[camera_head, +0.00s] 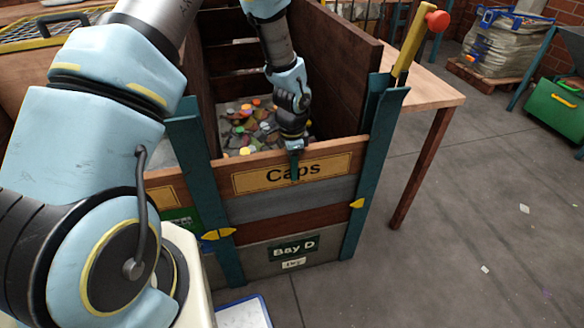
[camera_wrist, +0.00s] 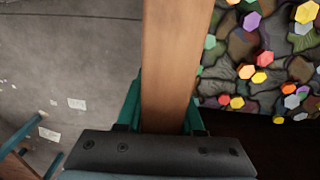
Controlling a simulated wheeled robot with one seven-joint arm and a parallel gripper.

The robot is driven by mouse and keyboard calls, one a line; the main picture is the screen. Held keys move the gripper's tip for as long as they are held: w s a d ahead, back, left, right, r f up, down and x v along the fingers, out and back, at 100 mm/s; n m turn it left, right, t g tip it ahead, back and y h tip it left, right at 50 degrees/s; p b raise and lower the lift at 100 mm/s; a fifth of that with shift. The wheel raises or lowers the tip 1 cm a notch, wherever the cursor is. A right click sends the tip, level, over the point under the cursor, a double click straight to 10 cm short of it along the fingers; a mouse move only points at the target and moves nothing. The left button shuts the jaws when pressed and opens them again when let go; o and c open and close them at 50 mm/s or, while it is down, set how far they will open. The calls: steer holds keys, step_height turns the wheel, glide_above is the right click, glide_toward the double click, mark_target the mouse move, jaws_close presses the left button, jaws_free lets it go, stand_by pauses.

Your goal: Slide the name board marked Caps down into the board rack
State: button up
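The Caps board (camera_head: 250,181) is a brown wooden board with a yellow label, spanning the front of the bay. Its ends meet the left teal upright (camera_head: 192,140) and the right teal upright (camera_head: 378,130) of the rack. It lies nearly level, just above a grey board (camera_head: 290,202); I cannot tell whether they touch. My gripper (camera_head: 295,158) points down at the middle of its top edge. In the wrist view, the teal fingers of my gripper (camera_wrist: 165,118) close on both faces of the board (camera_wrist: 175,55). The slots around the board's ends are hidden.
Coloured caps (camera_head: 255,122) lie inside the bay behind the board. A yellow lever (camera_head: 415,45) with a red knob rises at the right upright. A wooden table (camera_head: 430,90) stands to the right. The Bay D panel (camera_head: 290,262) is below; open floor lies right.

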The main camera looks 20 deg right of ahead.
jaws_close()
stand_by(0.8)
stand_by(0.5)
stand_by(1.1)
step_height(320, 180, up, 34)
steer(key=p, duration=2.5)
